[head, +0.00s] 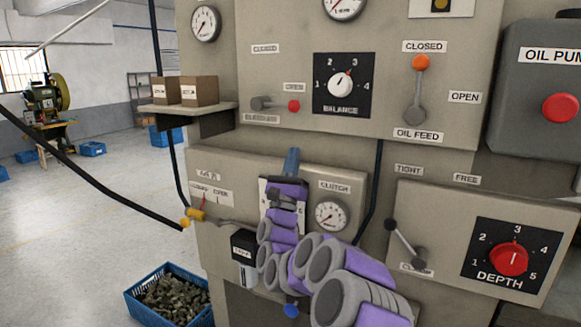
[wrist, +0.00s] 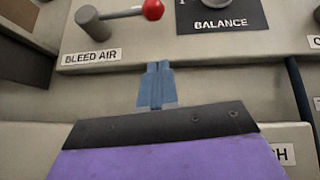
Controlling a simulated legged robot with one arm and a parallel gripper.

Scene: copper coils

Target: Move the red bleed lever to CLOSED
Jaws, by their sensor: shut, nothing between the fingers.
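The bleed lever is a grey arm with a red knob (head: 293,105), above the BLEED AIR label. It lies about level, with its pivot at the left and the knob at the right, just under the OPEN label (head: 294,87). The CLOSED label (head: 265,48) is higher, above the pivot. The red knob also shows at the top of the wrist view (wrist: 153,9). My gripper (head: 292,160), with blue fingers, is below the knob and apart from it. Its fingers (wrist: 157,85) are together and empty, pointing up toward the lever in the wrist view.
The BALANCE dial (head: 341,85) is right of the knob. The orange-knobbed oil feed lever (head: 420,63) is farther right. A shelf with boxes (head: 199,91) juts out at the left. The lower panel with the clutch gauge (head: 331,214) is partly behind my arm.

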